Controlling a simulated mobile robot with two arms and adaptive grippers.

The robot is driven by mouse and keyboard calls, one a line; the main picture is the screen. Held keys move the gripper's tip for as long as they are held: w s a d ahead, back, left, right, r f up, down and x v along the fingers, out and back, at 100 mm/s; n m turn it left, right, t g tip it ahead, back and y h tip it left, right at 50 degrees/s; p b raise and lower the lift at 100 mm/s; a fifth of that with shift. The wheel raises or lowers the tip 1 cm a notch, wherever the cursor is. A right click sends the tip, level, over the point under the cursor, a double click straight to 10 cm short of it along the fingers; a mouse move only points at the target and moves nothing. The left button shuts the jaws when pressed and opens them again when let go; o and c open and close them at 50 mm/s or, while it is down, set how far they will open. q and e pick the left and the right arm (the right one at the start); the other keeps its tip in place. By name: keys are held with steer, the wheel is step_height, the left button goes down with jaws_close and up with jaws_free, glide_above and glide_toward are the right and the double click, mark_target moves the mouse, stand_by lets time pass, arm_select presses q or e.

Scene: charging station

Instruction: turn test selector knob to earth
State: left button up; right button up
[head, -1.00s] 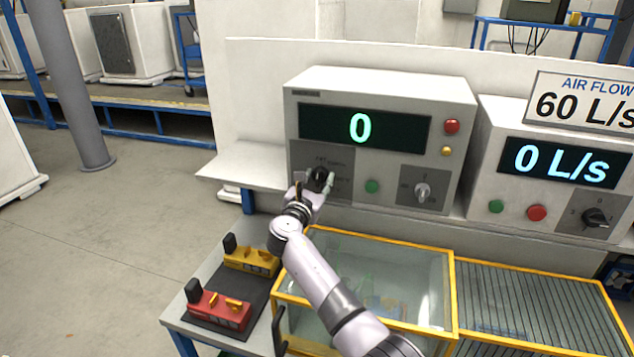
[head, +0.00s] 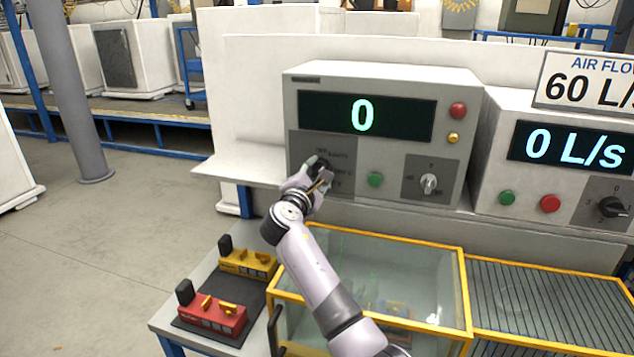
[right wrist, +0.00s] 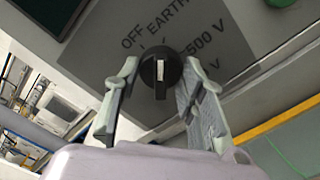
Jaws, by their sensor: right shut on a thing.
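The test selector knob (right wrist: 161,70) is black with a white pointer mark. It sits on a dark grey panel with the labels OFF, EARTH, 500 V and another V label partly hidden. In the right wrist view, the white mark runs upright, roughly in line with EARTH; the exact stop cannot be told. In the head view my right gripper (head: 320,174) covers much of the knob, at the lower left of the instrument box (head: 385,82). My left gripper is not in view.
The box has a display (head: 365,116) reading 0, a green button (head: 375,180) and another knob (head: 428,184). A glass tank (head: 390,265) with a yellow frame lies below my arm. A red block (head: 212,315) and a yellow block (head: 248,264) stand at left.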

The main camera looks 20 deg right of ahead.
steer(key=shift+f+m+b, duration=0.1)
steer(key=shift+m+b, duration=0.35)
steer(key=shift+m, duration=0.15)
steer(key=o, duration=1.1)
steer(key=shift+o, duration=0.2)
steer(key=shift+s, duration=0.1)
steer(key=v, duration=1.2)
